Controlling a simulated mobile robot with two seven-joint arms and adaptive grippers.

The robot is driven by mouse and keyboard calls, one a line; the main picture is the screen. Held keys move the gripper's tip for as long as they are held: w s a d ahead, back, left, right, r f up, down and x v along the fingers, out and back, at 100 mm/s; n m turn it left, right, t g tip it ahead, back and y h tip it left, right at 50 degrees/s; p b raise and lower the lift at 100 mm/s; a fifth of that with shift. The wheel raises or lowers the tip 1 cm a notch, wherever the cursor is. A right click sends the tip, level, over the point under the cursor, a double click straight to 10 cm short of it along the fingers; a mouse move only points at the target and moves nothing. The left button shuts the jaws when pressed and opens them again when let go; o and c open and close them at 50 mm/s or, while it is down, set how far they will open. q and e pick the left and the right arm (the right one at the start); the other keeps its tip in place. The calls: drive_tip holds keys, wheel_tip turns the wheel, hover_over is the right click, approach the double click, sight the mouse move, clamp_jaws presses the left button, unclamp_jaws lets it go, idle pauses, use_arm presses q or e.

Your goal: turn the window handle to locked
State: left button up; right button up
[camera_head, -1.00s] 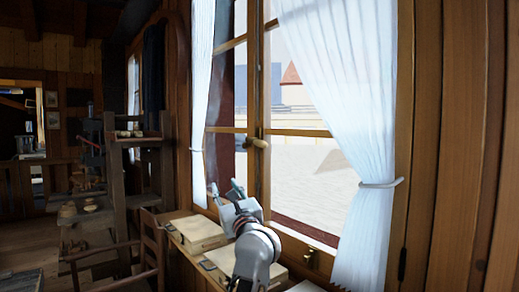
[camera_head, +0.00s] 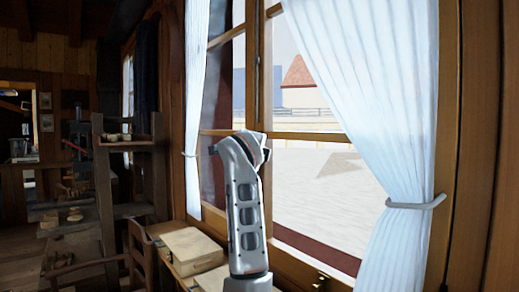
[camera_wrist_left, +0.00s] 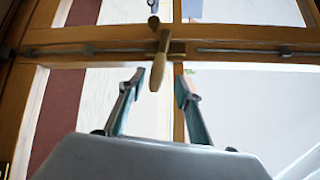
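My left gripper (camera_wrist_left: 158,84) is open, with one finger on each side of the line of the handle. The handle's lower end lies near the fingertips, and I see no clear contact. In the head view my left arm stands in front of the window and hides the handle and most of the gripper. My right gripper is not in view.
White curtains hang on both sides of the window, the right one (camera_head: 375,110) gathered by a tieback (camera_head: 415,203). A chair (camera_head: 140,262) and a shelf (camera_head: 128,145) stand to the left.

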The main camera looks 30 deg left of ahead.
use_arm(q)
drive_tip(key=p+x, duration=0.1)
drive_tip(key=x, duration=0.4)
drive_tip(key=shift+a, duration=0.15)
drive_tip(key=shift+w+a+f, duration=0.15)
drive_tip(key=shift+w+a, duration=0.1)
drive_tip(key=shift+w, duration=0.4)
drive_tip(key=c, duration=0.8)
clamp_jaws()
